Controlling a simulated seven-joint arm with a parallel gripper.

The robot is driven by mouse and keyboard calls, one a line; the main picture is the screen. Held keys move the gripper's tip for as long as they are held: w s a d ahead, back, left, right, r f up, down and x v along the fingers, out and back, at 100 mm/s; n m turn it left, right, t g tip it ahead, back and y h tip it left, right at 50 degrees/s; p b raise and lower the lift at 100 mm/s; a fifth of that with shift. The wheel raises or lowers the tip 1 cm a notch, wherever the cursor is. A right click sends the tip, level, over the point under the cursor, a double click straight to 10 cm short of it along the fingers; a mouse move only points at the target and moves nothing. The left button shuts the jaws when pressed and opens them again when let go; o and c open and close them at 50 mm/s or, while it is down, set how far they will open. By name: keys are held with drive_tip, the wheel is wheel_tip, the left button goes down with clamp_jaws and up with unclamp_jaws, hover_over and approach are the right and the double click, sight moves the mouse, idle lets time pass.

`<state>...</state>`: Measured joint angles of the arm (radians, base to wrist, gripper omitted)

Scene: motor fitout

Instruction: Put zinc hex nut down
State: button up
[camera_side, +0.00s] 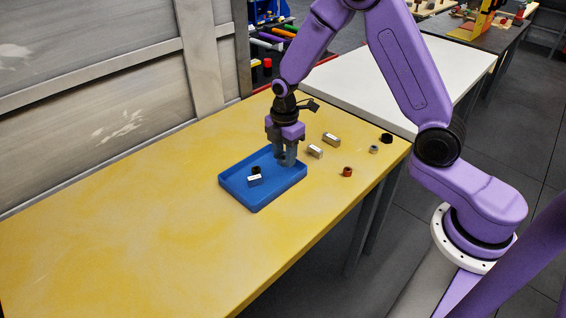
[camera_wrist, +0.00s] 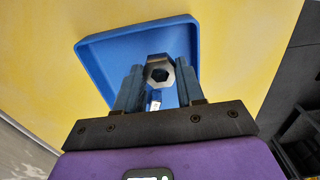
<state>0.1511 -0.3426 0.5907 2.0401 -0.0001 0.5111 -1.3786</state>
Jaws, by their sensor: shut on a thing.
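The zinc hex nut (camera_wrist: 149,74) is held between the two fingers of my gripper (camera_wrist: 158,76) in the wrist view, its hole facing the camera. In the side view my gripper (camera_side: 286,160) points down over the back right part of the blue tray (camera_side: 268,203), and I cannot make out the nut there. The tray also shows behind the nut in the wrist view (camera_wrist: 110,48). I cannot tell the nut's exact height above the tray floor.
In the tray are a black nut (camera_side: 256,170) and a small white-faced block (camera_side: 254,179). To the right on the yellow table (camera_side: 150,225) lie two metal blocks (camera_side: 331,139) (camera_side: 315,151), a red-brown nut (camera_side: 347,172), a grey nut (camera_side: 373,149) and a black nut (camera_side: 386,138).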

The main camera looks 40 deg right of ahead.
sight(283, 157)
drive_tip(key=shift+w+f, duration=0.25)
drive_tip(key=shift+f, duration=1.6)
drive_tip(key=shift+f, duration=0.15)
drive_tip(key=o, duration=1.1)
